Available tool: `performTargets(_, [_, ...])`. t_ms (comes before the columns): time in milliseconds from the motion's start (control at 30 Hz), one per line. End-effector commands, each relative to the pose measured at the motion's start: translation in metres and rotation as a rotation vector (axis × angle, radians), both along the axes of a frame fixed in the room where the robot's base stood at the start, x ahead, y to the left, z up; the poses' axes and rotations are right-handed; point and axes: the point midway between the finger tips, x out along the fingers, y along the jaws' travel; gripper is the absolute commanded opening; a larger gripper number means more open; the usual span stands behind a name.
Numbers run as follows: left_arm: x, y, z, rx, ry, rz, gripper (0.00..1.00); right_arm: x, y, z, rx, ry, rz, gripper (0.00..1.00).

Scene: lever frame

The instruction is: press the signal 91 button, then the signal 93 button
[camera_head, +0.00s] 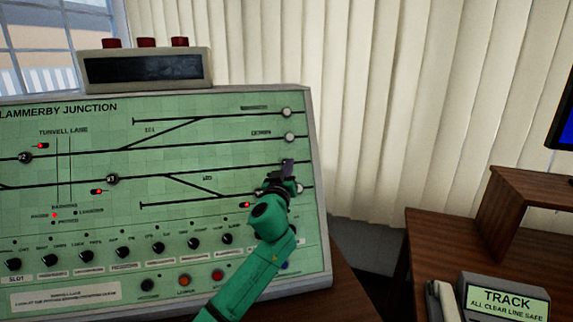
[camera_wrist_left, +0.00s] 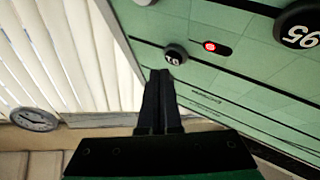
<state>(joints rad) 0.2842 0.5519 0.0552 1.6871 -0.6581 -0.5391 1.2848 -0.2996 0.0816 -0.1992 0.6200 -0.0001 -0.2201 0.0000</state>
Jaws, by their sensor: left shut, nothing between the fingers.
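The signal panel (camera_head: 75,220) is green with black track lines and several round black knobs and buttons. I cannot read 91 or 93 on any of them. Two round black buttons sit on the track lines at left, one (camera_head: 25,157) higher and one (camera_head: 112,179) lower. My left gripper (camera_head: 287,167) is shut and empty over the panel's right side. In the left wrist view its fingertips (camera_wrist_left: 160,76) are close to a black button (camera_wrist_left: 174,55) with a blurred, upside-down number; I cannot tell if they touch. A larger button (camera_wrist_left: 298,24) there reads 95, upside down. My right gripper is out of view.
A grey box (camera_head: 145,69) with red tops stands on the panel. Red lights glow beside the buttons, one (camera_head: 246,205) near my gripper. A wooden desk (camera_head: 430,235) with a TRACK sign (camera_head: 507,303) stands at right. A clock (camera_wrist_left: 34,119) shows in the wrist view.

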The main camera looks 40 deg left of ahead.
Motion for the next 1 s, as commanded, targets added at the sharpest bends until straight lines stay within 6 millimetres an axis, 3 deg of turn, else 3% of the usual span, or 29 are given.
performTargets(1000, [0.0052, 0.0073, -0.0048, 0.0, 0.0, 0.0, 0.0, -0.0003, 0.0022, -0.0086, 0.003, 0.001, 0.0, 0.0])
